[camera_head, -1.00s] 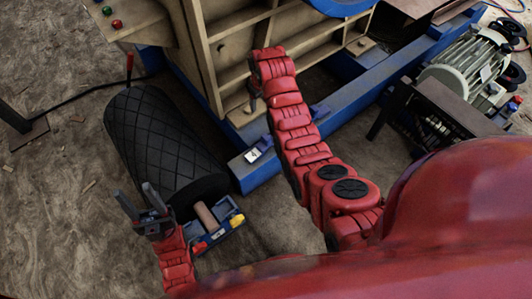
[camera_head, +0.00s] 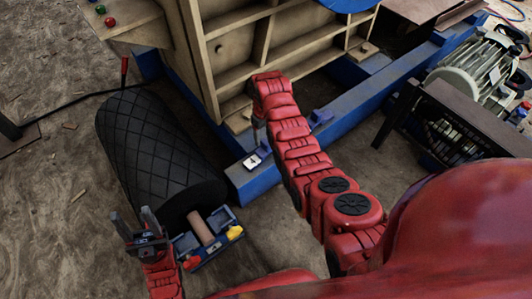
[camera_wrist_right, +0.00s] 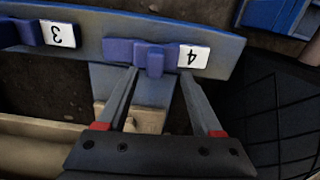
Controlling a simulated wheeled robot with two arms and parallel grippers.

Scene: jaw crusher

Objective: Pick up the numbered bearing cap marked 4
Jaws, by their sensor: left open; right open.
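The blue bearing cap marked 4 (camera_wrist_right: 150,56) sits on the blue frame rail in the right wrist view, with its white number plate on its right end. In the head view its number plate (camera_head: 252,162) shows at the rail's near end. My right gripper (camera_wrist_right: 158,74) is open, its fingertips just short of the cap, and nothing is between them. In the head view the right gripper (camera_head: 259,122) points down above the rail, mostly hidden by its arm. My left gripper (camera_head: 134,214) is open and empty at the lower left.
A blue cap marked 3 (camera_wrist_right: 28,34) sits further left on the same rail (camera_wrist_right: 85,45). The tan crusher body (camera_head: 215,60) rises behind my right gripper.

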